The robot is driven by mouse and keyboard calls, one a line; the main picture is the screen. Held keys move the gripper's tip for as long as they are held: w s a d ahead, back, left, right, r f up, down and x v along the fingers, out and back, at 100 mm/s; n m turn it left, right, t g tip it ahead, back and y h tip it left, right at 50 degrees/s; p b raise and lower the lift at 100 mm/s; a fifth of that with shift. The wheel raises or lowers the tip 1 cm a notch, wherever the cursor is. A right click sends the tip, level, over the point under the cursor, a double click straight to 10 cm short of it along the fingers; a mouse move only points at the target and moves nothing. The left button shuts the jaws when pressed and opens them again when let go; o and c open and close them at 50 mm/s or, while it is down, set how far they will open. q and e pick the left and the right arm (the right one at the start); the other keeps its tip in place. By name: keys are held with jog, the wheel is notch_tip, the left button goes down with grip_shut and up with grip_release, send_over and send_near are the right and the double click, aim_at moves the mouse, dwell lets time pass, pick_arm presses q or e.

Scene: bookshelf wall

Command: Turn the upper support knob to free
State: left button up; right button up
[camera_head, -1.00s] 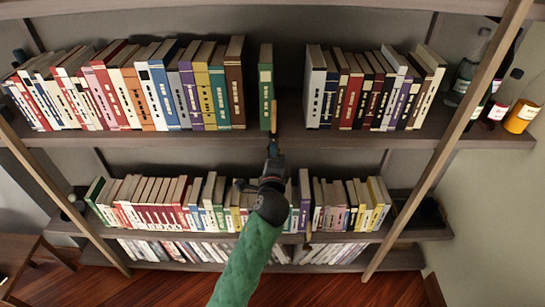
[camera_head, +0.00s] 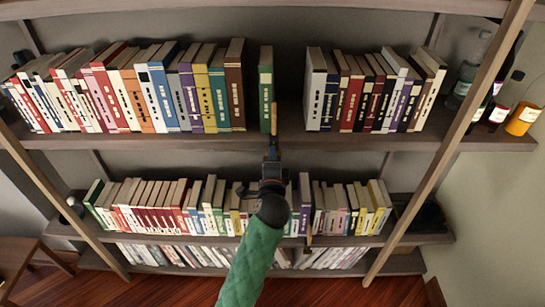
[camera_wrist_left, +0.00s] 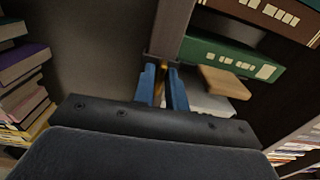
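A pale wooden tab (camera_head: 273,117) stands at the front edge of the upper shelf, in front of a lone green book (camera_head: 266,82). I take it for the upper support knob. In the left wrist view the tab (camera_wrist_left: 223,82) lies right of the fingers. A narrow brass-coloured piece (camera_wrist_left: 160,88) shows in the gap between the blue fingers. My left gripper (camera_head: 272,152) is just below the tab, at the shelf's front edge. Its fingers look slightly apart, one on each side of the brass piece; contact cannot be told. My right gripper is not in view.
Rows of books stand on the upper shelf (camera_head: 370,142), with a gap either side of the green book. A lower shelf (camera_head: 150,239) holds more books and a small hanging tab (camera_head: 308,241). Bottles (camera_head: 523,118) stand at the right. Slanted wooden posts (camera_head: 447,140) flank the shelves.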

pick_arm(q)
jog(key=shift+o, duration=1.4)
jog(key=shift+s, duration=0.15)
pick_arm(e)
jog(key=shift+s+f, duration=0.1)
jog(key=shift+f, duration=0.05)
pick_arm(q)
jog(key=s+b, duration=0.3)
jog(key=s, duration=0.4)
jog(key=shift+s, duration=0.3)
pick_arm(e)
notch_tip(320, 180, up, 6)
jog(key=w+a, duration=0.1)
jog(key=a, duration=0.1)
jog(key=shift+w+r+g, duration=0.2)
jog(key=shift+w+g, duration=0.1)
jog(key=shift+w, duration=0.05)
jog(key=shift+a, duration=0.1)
